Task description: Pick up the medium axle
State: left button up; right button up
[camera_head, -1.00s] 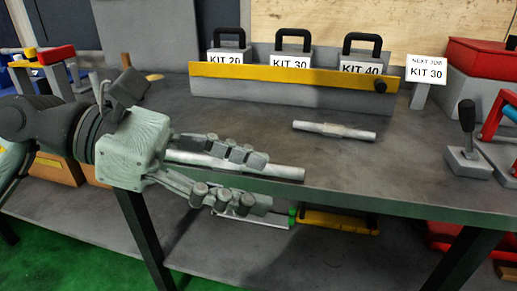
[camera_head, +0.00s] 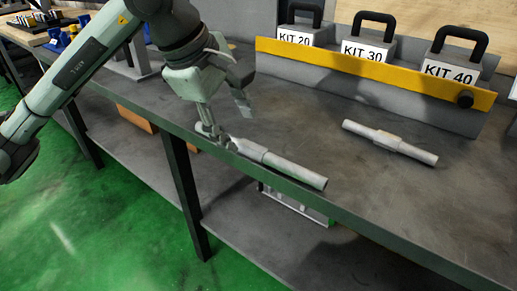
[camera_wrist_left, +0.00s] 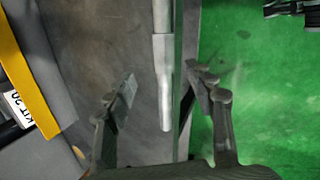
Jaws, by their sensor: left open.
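Two grey stepped axles lie on the workbench. One axle (camera_head: 280,164) lies along the front edge. The other axle (camera_head: 390,142) lies further back to the right and looks somewhat slimmer. I cannot tell for sure which is the medium one. My left gripper (camera_head: 225,119) is open and points down at the left end of the front axle. In the left wrist view, one axle (camera_wrist_left: 163,70) runs lengthwise between the spread fingers of the left gripper (camera_wrist_left: 163,84), without visible contact. My right gripper is in neither view.
The workbench (camera_head: 330,130) has its front edge right beside the front axle. Kit boxes labelled 20 (camera_head: 299,36), 30 (camera_head: 367,50) and 40 (camera_head: 449,70) stand behind a yellow-topped rail (camera_head: 370,72). The bench between the axles and the rail is clear.

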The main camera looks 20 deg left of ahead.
aim_at(251, 147)
pick_arm(q)
jog(key=x, duration=0.4)
jog(key=shift+s+d+f+p, duration=0.3)
jog(key=shift+d+f, duration=0.1)
jog(key=shift+d, duration=0.05)
jog(key=shift+w+f, duration=0.25)
jog(key=shift+f, duration=0.25)
jog(key=shift+d, duration=0.1)
grip_shut()
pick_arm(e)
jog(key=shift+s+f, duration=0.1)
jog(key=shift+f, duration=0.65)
